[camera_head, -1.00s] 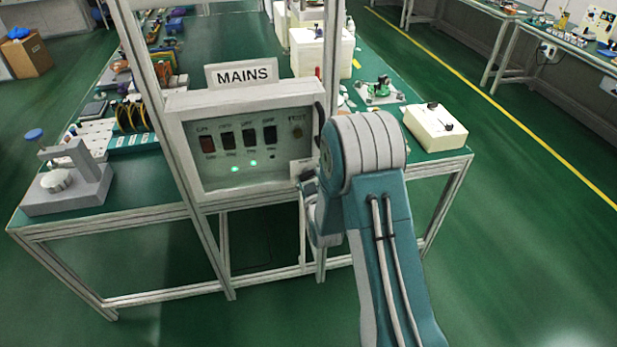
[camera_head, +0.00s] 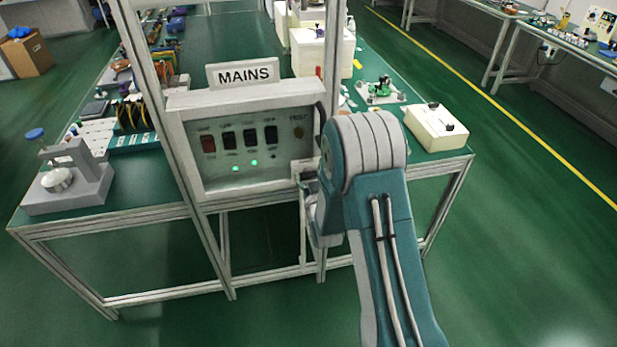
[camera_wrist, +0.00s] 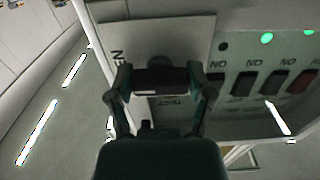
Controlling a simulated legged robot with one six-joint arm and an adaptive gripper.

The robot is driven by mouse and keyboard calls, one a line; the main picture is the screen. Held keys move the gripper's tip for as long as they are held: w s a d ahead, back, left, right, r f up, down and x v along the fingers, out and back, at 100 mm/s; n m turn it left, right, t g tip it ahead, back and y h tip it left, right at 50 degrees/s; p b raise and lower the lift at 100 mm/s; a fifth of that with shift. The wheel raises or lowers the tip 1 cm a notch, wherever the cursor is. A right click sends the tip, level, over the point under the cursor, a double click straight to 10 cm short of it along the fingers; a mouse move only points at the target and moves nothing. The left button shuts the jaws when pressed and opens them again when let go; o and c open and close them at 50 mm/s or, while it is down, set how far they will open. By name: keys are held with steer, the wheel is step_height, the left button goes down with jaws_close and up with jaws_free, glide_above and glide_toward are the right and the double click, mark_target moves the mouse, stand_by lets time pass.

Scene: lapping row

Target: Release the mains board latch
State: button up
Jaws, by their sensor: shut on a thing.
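The mains board (camera_head: 243,180) is a pale box with a MAINS sign (camera_head: 242,73) above it, several dark rocker switches and two lit green lamps. It also shows upside down in the wrist view (camera_wrist: 240,60). In the wrist view my gripper (camera_wrist: 160,82) is shut on a dark knob (camera_wrist: 158,66) at a pale plate on the board; I take this knob to be the latch. Part of a word ending in "EN" shows on the plate. In the head view my arm hides the gripper and the latch, at the board's lower right.
The board is fixed to metal posts at the front of a green-topped bench (camera_head: 130,205). A grey clamp fixture (camera_head: 68,185) stands at the left and a cream box (camera_head: 435,126) at the right. Open green floor lies to the right.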

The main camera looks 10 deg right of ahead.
steer(key=shift+w+r, duration=0.15)
steer(key=shift+r, duration=0.2)
steer(key=o, duration=1.1)
steer(key=shift+f, duration=0.25)
steer(key=shift+s, duration=0.25)
steer(key=s, duration=1.1)
steer(key=shift+s+a, duration=0.1)
steer(key=shift+s, duration=0.2)
